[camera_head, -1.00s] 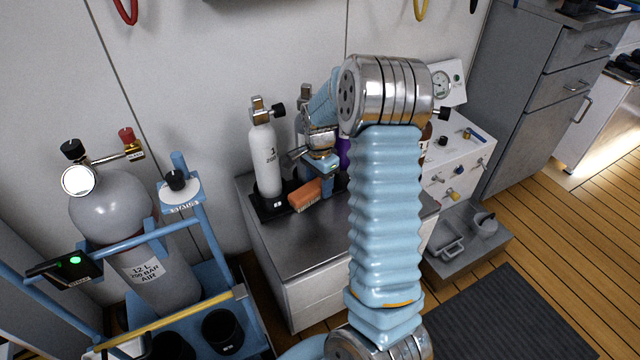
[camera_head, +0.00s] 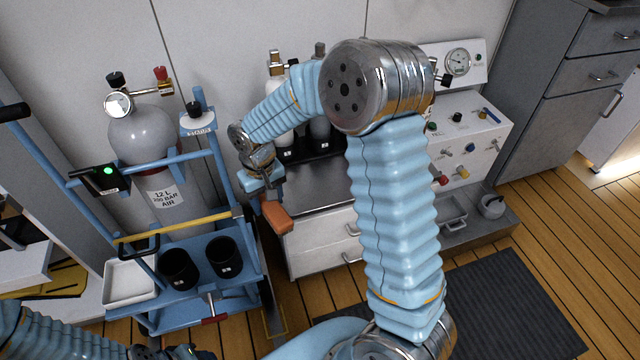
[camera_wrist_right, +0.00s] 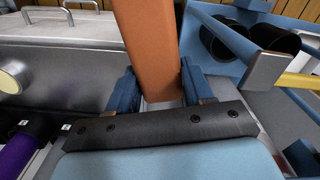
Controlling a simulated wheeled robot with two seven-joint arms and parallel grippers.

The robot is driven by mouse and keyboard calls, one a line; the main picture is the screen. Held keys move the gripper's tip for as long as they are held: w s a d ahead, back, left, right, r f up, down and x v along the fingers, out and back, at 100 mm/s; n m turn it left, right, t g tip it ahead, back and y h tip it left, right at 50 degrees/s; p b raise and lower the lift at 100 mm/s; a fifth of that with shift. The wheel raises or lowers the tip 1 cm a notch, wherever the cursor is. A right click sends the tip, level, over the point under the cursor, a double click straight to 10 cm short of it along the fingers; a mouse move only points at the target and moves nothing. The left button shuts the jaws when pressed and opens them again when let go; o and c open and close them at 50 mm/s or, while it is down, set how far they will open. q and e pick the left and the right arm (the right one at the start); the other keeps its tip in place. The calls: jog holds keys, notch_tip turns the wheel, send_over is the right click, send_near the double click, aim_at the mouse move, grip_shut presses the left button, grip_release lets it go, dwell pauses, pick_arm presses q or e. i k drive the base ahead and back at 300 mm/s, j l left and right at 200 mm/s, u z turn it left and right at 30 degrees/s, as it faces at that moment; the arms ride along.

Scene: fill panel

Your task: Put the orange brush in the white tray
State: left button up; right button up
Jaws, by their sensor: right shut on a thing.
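The orange brush (camera_head: 277,216) is held by my right gripper (camera_head: 264,192), in the air between the blue cart and the metal cabinet. In the right wrist view the brush (camera_wrist_right: 148,45) sticks out between the two blue fingers of the gripper (camera_wrist_right: 158,88), which is shut on it. The white tray (camera_head: 130,284) is on the cart's low shelf at the left, empty where I can see it. The gripper and brush are to the right of the tray and apart from it. My left gripper (camera_head: 172,352) shows only partly at the bottom edge; its jaws are unclear.
The blue cart (camera_head: 213,280) carries a grey cylinder (camera_head: 150,140), a yellow bar (camera_head: 180,225) and two black cups (camera_head: 180,268) beside the tray. A dark mat (camera_head: 500,310) lies on the floor at right.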

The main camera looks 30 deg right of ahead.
aim_at(133, 281)
jog(key=j+z, duration=0.1)
jog(key=z, duration=0.75)
jog(key=k+j+z, duration=0.1)
jog(key=z, duration=0.35)
jog(key=k+j+z, duration=0.1)
jog(key=z, duration=0.2)
jog(key=k+z, duration=0.3)
jog(key=k+u, duration=0.15)
jog(key=u, duration=0.2)
jog(key=k+j+u, duration=0.1)
jog(key=u, duration=0.2)
jog(key=k+u, duration=0.1)
jog(key=u, duration=0.35)
jog(key=k+j+u, duration=0.1)
jog(key=u, duration=0.35)
jog(key=j+u, duration=0.1)
jog(key=u, duration=0.3)
jog(key=k+j, duration=0.05)
